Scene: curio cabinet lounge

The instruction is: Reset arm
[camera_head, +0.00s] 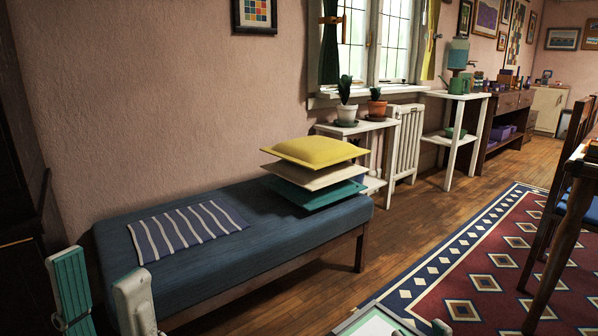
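My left gripper (98,264) is in the lower left corner. Its two fingers, one with a teal face and one white, stand well apart with nothing visible between them. It is in front of the near left end of a blue upholstered bench (270,245) and looks empty. I do not see my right gripper in this view. Pale and teal parts at the bottom edge, right of centre, look like my own body.
The bench holds a striped cloth (187,230) and stacked cushions, yellow (315,151) on top. Beyond stand a white plant table (355,127), a radiator (405,145) and a white stand (462,96). A patterned rug (470,265) and chair (560,200) lie right.

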